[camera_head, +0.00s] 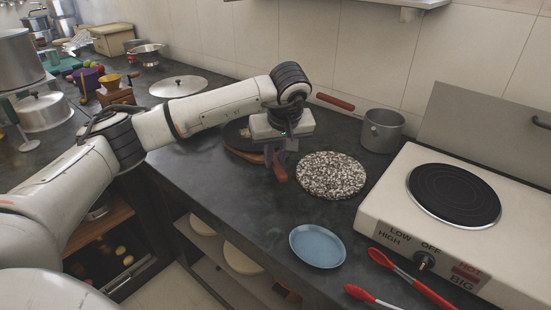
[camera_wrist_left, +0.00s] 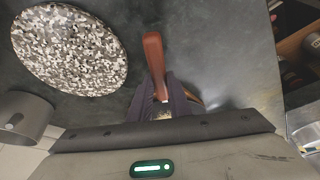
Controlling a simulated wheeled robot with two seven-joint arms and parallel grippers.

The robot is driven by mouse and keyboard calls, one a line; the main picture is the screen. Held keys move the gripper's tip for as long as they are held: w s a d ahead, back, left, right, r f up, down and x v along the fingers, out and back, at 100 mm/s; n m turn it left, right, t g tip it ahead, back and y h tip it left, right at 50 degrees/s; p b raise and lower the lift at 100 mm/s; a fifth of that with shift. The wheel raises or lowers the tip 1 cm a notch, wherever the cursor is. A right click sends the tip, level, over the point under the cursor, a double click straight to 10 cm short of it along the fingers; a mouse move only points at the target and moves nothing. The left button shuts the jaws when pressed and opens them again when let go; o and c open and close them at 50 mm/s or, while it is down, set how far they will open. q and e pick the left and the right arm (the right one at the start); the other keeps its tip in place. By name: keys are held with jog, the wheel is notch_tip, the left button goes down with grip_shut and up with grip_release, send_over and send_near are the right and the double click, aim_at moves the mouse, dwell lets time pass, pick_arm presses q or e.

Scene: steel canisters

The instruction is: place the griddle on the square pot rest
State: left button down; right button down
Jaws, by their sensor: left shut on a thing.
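My left gripper (camera_head: 279,152) points down and is shut on the red-brown handle (camera_head: 280,168) of what looks like the griddle. The handle also shows between the fingers in the left wrist view (camera_wrist_left: 153,55). A dark, flat, rounded body, likely the griddle (camera_head: 236,134), shows left of the gripper, partly hidden by my wrist. A brown wooden edge, perhaps the square pot rest (camera_head: 244,155), shows just below it. I cannot tell whether the griddle touches it. My right gripper is not in view.
A round speckled mat (camera_head: 331,175) lies right of the gripper. Beyond are a grey pot (camera_head: 382,130), another brown handle (camera_head: 335,102) and the hotplate (camera_head: 455,193). A blue plate (camera_head: 318,246) and red tongs (camera_head: 412,280) are near the front. A lid (camera_head: 178,86) lies behind my arm.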

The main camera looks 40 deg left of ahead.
pick_arm(q)
jog(key=shift+w+f, duration=0.1)
jog(key=c, duration=1.6)
grip_release()
jog(key=shift+c, duration=0.2)
jog(key=v, duration=1.2)
